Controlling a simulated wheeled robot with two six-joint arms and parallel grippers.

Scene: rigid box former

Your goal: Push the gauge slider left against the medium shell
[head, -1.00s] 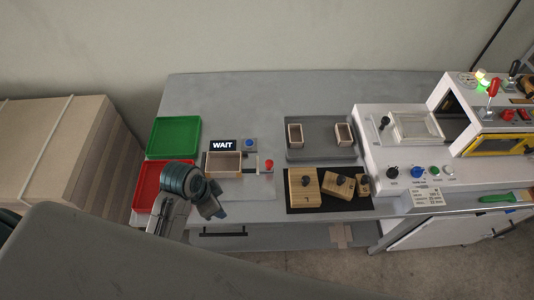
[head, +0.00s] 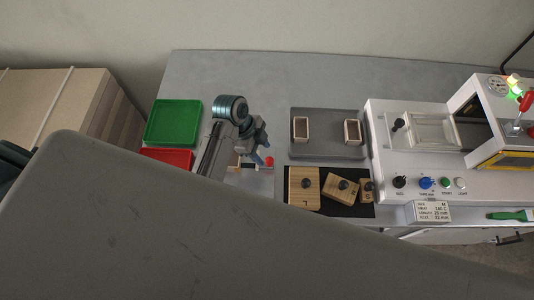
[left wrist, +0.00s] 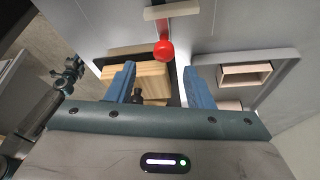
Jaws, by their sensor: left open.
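The gauge slider's red knob (head: 269,161) is just right of my left gripper (head: 258,156) in the head view. My left gripper is open, with nothing held. In the left wrist view the red knob (left wrist: 164,48) is beyond the gap between the two blue fingertips (left wrist: 159,70), apart from both. A short piece of the slider's pale bar (left wrist: 170,12) shows at the top edge there. My left arm hides the medium shell and most of the gauge in the head view. A dark jointed part (left wrist: 66,76), perhaps my right gripper, shows small in the left wrist view.
A grey tray (head: 330,155) with two small shells is right of the gauge. Wooden blocks with black knobs, including a large one (head: 303,189), lie on a black mat in front. Green (head: 173,123) and red (head: 166,157) trays are left. A white machine (head: 420,180) is right.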

